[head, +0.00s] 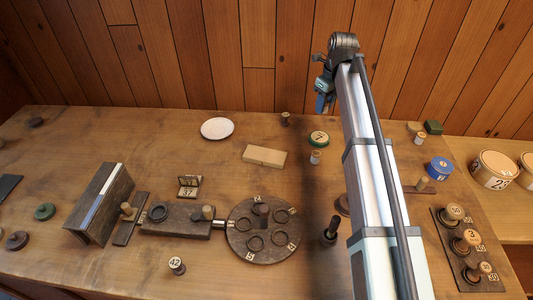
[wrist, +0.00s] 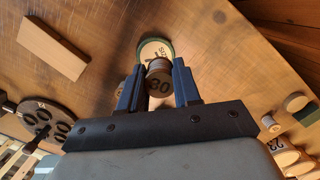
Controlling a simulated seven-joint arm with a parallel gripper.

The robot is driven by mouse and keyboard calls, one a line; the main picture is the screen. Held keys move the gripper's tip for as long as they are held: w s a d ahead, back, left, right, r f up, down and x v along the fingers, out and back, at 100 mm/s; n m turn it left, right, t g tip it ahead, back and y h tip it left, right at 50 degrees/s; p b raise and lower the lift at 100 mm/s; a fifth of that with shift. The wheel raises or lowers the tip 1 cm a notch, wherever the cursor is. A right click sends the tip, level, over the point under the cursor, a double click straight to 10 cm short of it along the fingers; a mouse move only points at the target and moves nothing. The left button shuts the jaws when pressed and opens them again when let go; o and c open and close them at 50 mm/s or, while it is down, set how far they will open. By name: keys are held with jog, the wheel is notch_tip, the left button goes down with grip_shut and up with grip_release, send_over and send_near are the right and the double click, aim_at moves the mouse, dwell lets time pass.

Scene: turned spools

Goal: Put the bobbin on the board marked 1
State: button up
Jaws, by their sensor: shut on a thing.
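My gripper (wrist: 159,78) is shut on a brown bobbin (wrist: 158,68) whose end face carries a number that looks like 30. In the wrist view, a round green-rimmed board (wrist: 148,47) lies beyond the bobbin, partly hidden by it. In the head view, my gripper (head: 325,97) is raised high at the back, and the bobbin cannot be made out there. A round green-rimmed board (head: 318,138) bears a mark like 7 or 1. A round blue board (head: 438,168) at the right has a mark too small to read surely.
Small spools (head: 315,157) stand close to the green-rimmed board. A pale wooden block (head: 265,155) and white plate (head: 217,128) lie to its left. A dark disc with rings (head: 250,243) is nearer, and a dark rack (head: 450,248) holds several numbered spools at right.

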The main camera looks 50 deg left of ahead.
jog(key=s+a+r+n, duration=0.1)
jog(key=s+a, duration=0.2)
jog(key=s, duration=0.5)
jog(key=s+a+r+n, duration=0.1)
jog(key=s+a, duration=0.3)
jog(key=s, duration=0.3)
send_over(264, 153)
jog(key=shift+d+f, duration=0.15)
jog(key=shift+f, duration=2.5)
jog(key=shift+d+f, duration=0.15)
jog(key=shift+f, duration=2.5)
jog(key=shift+f, duration=0.1)
jog(key=o, duration=1)
jog(key=r, duration=0.4)
jog(key=d+r, duration=0.1)
jog(key=r, duration=0.7)
jog(key=shift+d+r, duration=0.1)
jog(key=shift+d, duration=0.15)
